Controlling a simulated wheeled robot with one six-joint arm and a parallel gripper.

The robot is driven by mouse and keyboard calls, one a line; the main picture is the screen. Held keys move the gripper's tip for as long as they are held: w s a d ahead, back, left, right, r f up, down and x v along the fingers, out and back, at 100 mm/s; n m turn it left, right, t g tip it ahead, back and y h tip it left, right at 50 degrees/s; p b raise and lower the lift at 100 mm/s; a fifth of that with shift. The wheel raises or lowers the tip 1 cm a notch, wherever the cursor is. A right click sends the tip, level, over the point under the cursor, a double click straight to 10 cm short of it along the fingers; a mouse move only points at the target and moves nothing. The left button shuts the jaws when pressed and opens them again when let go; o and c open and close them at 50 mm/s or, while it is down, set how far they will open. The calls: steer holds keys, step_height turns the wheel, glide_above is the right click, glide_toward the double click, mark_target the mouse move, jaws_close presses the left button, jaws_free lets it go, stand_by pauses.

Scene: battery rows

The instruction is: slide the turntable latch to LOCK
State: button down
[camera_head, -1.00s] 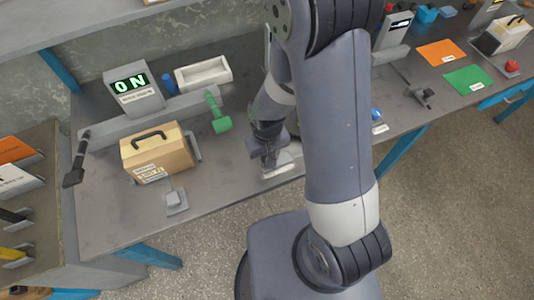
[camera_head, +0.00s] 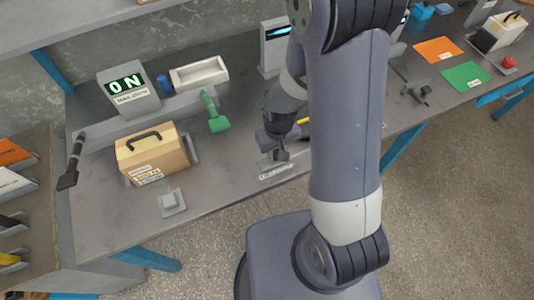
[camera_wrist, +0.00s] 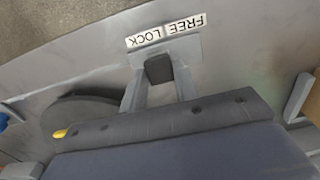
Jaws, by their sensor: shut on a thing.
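The latch is a dark block (camera_wrist: 158,69) on a grey plate (camera_wrist: 187,50) in the wrist view. A white label (camera_wrist: 166,30) beside the plate reads FREE on the right and LOCK on the left. The block stands off the plate's middle, level with the LOCK word. My gripper (camera_wrist: 158,80) has a finger on each side of the block and is shut on it. In the head view my gripper (camera_head: 278,157) is low over the same label plate (camera_head: 276,172). The turntable seems to be the dark disc (camera_wrist: 82,112), partly hidden by my gripper body.
Bare bench lies between the box and my gripper.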

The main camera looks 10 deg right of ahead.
steer(key=shift+w+d, duration=0.2)
steer(key=shift+d, duration=0.45)
steer(key=c, duration=1.1)
jaws_free()
steer(key=shift+d, duration=0.15)
step_height(320, 180, up, 11)
steer(key=shift+f, duration=0.1)
